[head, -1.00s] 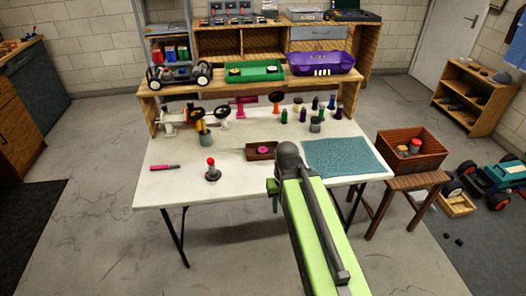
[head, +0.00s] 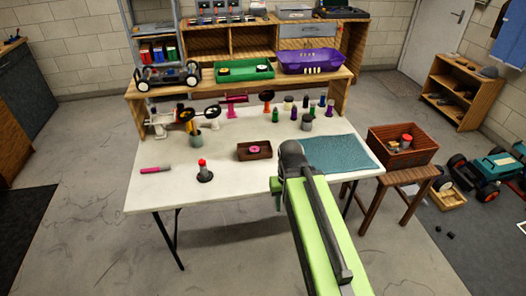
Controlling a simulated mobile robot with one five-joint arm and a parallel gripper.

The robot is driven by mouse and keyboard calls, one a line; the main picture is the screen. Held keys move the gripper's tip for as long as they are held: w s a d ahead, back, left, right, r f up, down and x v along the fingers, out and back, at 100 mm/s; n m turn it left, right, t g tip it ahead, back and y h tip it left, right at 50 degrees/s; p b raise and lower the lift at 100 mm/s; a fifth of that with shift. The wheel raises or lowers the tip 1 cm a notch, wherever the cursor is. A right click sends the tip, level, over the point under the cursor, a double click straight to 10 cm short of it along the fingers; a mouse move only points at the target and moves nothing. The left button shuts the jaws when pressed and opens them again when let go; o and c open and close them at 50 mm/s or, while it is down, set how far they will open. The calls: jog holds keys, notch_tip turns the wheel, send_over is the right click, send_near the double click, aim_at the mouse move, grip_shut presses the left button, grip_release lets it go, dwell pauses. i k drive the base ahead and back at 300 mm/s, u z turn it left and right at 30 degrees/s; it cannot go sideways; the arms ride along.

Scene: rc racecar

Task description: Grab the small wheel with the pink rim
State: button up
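A small round thing with a pink face (head: 254,149), which looks like the wheel with the pink rim, lies in a small brown open box (head: 243,155) on the white table. Its dark outer part is hard to make out at this size. My gripper (head: 275,190) is at the far end of my green arm, to the right of and nearer than the box in the picture. The dark wrist joint and the arm hide most of it, so its fingers cannot be made out. It appears apart from the box.
A blue mat (head: 335,153) lies right of the box. Several coloured bottles stand behind, below a wooden shelf with a green tray (head: 245,79) and purple bin (head: 310,61). A red-topped object (head: 204,171) and pink marker (head: 155,170) are left. A stool holds a wooden crate (head: 400,157).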

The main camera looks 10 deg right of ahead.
aim_at(253, 150)
jog(key=z, duration=1.55)
jog(key=i, duration=2.1)
jog(key=u, duration=1.85)
jog(key=k, duration=0.2)
jog(key=u, duration=2.3)
jog(key=i, duration=1.05)
jog(key=u, duration=0.4)
